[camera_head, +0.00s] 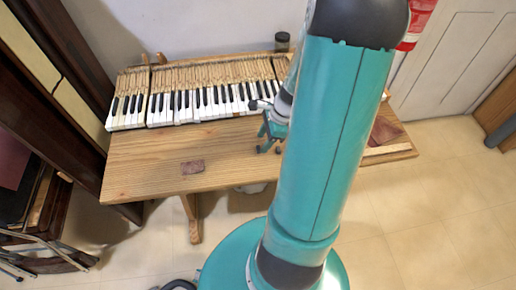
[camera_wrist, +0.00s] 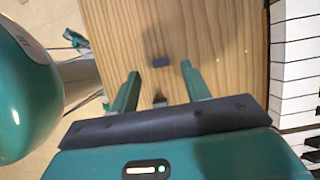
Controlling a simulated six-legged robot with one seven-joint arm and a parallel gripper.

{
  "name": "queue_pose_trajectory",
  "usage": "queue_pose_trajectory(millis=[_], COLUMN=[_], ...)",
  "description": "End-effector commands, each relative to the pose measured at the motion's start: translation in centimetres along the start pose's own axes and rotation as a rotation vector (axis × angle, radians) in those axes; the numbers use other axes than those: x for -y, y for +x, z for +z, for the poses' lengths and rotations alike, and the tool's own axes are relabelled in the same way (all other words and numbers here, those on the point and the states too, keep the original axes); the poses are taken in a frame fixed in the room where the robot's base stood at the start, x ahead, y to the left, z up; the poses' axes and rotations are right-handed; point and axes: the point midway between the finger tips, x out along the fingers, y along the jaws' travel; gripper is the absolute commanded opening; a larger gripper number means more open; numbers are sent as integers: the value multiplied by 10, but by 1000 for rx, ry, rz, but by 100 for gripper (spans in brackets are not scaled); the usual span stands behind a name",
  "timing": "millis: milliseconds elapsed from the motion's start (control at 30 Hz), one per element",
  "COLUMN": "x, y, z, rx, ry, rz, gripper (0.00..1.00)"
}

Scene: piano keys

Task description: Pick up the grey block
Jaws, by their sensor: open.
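My gripper is open, with nothing held. In the head view, my gripper (camera_head: 268,149) points down over the table (camera_head: 140,165), in front of the keyboard. I cannot make out the grey block in the head view; my arm covers part of the table there.
Piano keys (camera_head: 190,104) line the table's back edge and show at right in the wrist view (camera_wrist: 292,70). A dark jar (camera_head: 282,41) stands behind the keys. A small dark patch (camera_wrist: 160,101) shows between the fingers.

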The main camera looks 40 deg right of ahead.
Motion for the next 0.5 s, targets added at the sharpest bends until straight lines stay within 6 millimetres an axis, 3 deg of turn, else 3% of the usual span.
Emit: queue_pose_trajectory(millis=[200,467,500], x=[1,2,2], y=[30,34,34], z=[0,0,0], rx=[2,0,0], ry=[0,-1,-1], rz=[3,0,0], gripper=[47,47,41])
